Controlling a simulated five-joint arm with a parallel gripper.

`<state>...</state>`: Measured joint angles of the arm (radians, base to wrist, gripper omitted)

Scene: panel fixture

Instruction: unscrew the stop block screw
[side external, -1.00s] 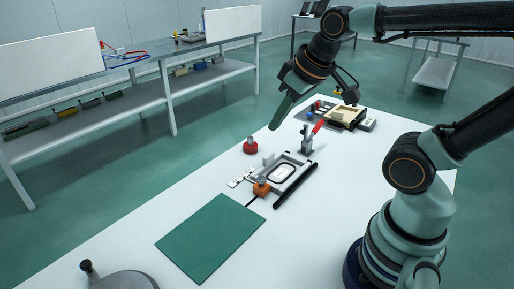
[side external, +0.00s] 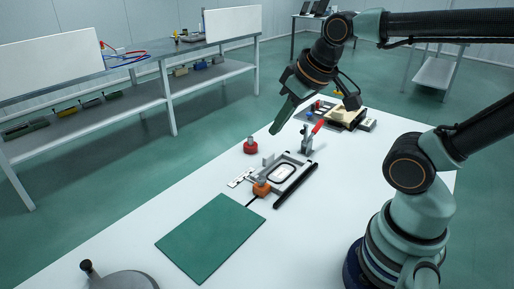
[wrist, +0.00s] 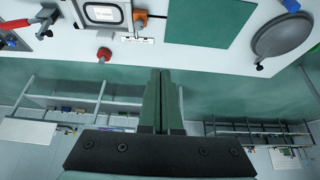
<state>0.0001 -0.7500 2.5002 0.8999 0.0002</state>
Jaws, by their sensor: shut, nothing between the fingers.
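The panel fixture (side external: 307,163) is a grey frame holding a white panel with a dark rounded outline. An orange block (side external: 261,188) with a grey top sits at its near left corner; it also shows in the wrist view (wrist: 140,18). I cannot make out a stop block screw for certain. A small grey block (side external: 268,160) stands on the frame's far left edge. My gripper (side external: 273,131) is shut and empty, in the air above and beyond the fixture, touching nothing. Its closed fingers (wrist: 160,72) point away from the wrist camera.
A red round piece with a grey top (side external: 250,148) stands left of the fixture. A red-handled clamp (side external: 308,137) stands at the fixture's far end. A green mat (side external: 210,238) lies clear in front. A grey round object (side external: 125,280) is at the near left.

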